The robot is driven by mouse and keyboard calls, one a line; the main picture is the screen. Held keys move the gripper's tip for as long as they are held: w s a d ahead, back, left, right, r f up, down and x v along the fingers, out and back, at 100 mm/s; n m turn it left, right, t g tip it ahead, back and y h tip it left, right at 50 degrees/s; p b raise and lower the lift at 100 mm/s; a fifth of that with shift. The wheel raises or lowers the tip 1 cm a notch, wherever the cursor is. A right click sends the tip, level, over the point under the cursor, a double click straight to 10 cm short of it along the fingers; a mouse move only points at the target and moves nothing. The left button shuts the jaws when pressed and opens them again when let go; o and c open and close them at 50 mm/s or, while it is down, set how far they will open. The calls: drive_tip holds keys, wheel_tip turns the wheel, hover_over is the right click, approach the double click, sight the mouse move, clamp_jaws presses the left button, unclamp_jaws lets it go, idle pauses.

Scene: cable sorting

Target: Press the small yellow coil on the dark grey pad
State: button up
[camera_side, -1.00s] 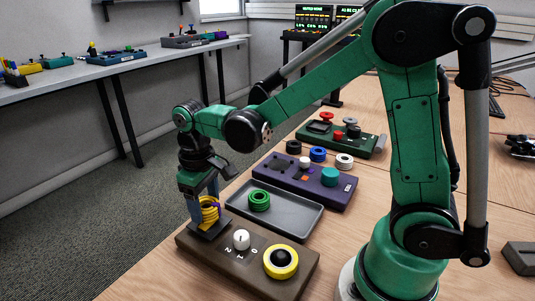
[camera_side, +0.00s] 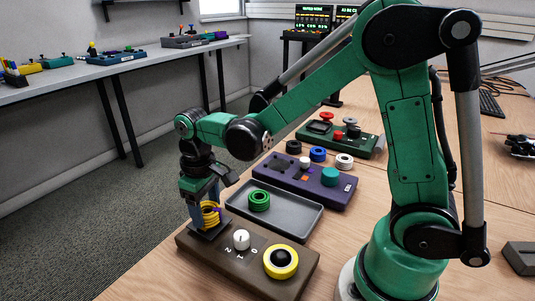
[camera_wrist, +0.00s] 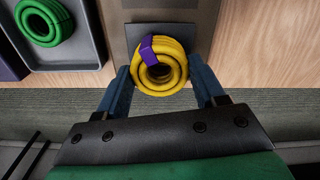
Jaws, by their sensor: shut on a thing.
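The small yellow coil (camera_side: 210,213) has a purple tie and is held between the fingers of my gripper (camera_side: 207,222). In the wrist view the yellow coil (camera_wrist: 158,62) sits between the two blue fingers of my gripper (camera_wrist: 164,82), purple tie toward the top. The dark grey pad (camera_wrist: 134,34) shows beneath and beside the coil, on the left end of the brown box (camera_side: 222,257). The coil is at or just over the pad; I cannot tell whether it presses on it.
The brown box also carries a white knob (camera_side: 241,239) and a yellow-ringed black button (camera_side: 281,262). Behind it a grey tray (camera_side: 300,224) holds a green coil (camera_side: 259,200). A purple box (camera_side: 287,172) and several loose rings stand farther back.

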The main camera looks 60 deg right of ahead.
drive_tip(key=shift+f, duration=0.75)
idle(0.4)
drive_tip(key=shift+r, duration=3)
